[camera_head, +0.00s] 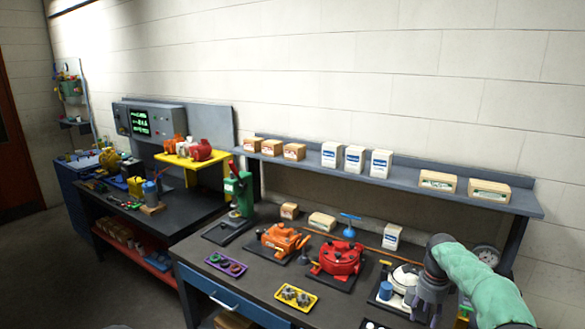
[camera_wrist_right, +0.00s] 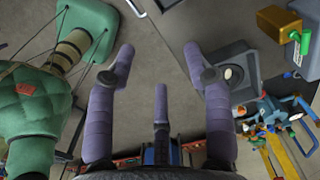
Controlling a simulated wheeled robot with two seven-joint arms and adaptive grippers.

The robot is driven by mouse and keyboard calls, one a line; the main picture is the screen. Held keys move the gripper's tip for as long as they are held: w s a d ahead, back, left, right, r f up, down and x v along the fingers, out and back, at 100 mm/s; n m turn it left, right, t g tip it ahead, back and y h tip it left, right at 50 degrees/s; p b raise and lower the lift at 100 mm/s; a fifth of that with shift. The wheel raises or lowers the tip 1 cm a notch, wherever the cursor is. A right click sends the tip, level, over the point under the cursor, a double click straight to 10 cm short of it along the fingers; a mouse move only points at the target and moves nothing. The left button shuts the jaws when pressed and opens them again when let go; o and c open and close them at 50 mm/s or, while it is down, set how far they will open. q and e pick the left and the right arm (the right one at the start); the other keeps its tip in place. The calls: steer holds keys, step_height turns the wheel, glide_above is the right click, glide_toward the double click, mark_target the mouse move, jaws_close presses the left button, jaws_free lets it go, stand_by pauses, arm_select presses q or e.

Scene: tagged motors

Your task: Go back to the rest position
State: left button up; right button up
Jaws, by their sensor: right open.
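My right gripper (camera_head: 426,310) hangs over the right end of the near workbench, fingers down, beside the white motor (camera_head: 404,274) and partly in front of it. The right wrist view shows its fingers (camera_wrist_right: 162,85) spread apart with nothing between them. A red motor (camera_head: 338,260) and an orange motor (camera_head: 280,240) sit on dark plates on the bench, left of the gripper and apart from it. My left gripper is not in view.
The near workbench (camera_head: 262,282) also holds a green press (camera_head: 238,188), a purple tray (camera_head: 226,264) and a yellow tray (camera_head: 296,297). A shelf (camera_head: 410,182) with boxes runs along the wall behind. Another bench (camera_head: 110,205) stands left, beside open floor.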

steer(key=s+a+f+n+y+b, duration=0.1)
steer(key=s+a+f+n, duration=0.25)
steer(key=a+f, duration=0.4)
steer(key=s+a+f+n+y+b, duration=0.15)
steer(key=a+f+n, duration=0.25)
steer(key=f, duration=0.7)
steer(key=s+a+f+n+b, duration=0.1)
steer(key=s+a+f+n, duration=0.25)
steer(key=a+f, duration=0.45)
arm_select(q)
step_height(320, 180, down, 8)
steer(key=b, duration=0.4)
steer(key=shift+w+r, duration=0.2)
arm_select(e)
steer(key=s+a+f+n, duration=0.3)
steer(key=s+f, duration=0.1)
steer(key=s, duration=0.4)
steer(key=s+a+f+n+y, duration=0.1)
steer(key=s+f+n, duration=0.3)
steer(key=s, duration=0.4)
steer(key=s+a+f+n, duration=0.3)
steer(key=s+a+f, duration=0.1)
steer(key=s, duration=0.5)
steer(key=shift+a+f+n, duration=0.35)
steer(key=shift+f+n, duration=0.05)
steer(key=shift+f, duration=0.25)
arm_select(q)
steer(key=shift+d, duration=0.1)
arm_select(e)
steer(key=shift+y, duration=0.25)
